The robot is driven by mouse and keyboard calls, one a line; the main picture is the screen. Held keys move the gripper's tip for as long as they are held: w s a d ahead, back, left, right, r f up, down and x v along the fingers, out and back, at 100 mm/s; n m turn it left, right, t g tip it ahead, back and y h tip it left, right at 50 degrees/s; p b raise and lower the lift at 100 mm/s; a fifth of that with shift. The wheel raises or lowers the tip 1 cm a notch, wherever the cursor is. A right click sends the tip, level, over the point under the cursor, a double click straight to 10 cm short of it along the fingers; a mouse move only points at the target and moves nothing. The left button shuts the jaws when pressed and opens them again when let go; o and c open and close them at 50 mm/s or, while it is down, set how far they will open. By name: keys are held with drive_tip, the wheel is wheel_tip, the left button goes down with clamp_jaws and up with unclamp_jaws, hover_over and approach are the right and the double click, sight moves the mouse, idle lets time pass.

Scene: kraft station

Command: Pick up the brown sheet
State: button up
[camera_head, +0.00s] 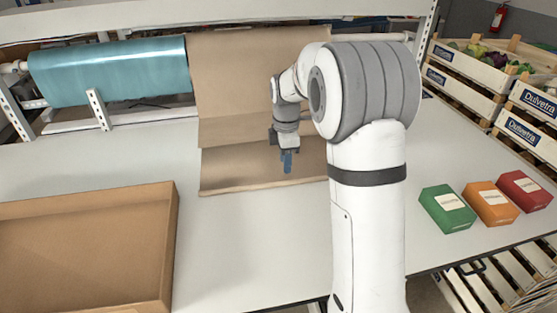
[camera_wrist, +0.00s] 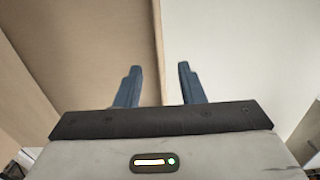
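The brown sheet (camera_head: 235,172) hangs from the back, and its lower part lies on the white table with its front edge towards me. My gripper (camera_head: 287,161) points down over the right half of this lying part in the head view. In the wrist view my gripper (camera_wrist: 159,75) has its two blue fingers apart, with nothing held between them. There the brown sheet (camera_wrist: 100,50) fills the left side, and its straight edge runs between the two fingers. I cannot tell how high the fingertips are above the sheet. My arm hides the sheet's right side in the head view.
A blue-green roll (camera_head: 110,72) is mounted at the back left. An open cardboard box (camera_head: 150,240) stands at the front left. Green (camera_head: 447,209), orange (camera_head: 490,203) and red (camera_head: 525,191) boxes sit at the right. Crates (camera_head: 466,97) stand behind them. The white table (camera_head: 230,240) in front of the sheet is clear.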

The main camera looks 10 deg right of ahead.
sight(285, 178)
wheel_tip(285, 178, down, 7)
drive_tip(key=shift+f+p, duration=0.15)
drive_tip(key=shift+p, duration=0.6)
clamp_jaws()
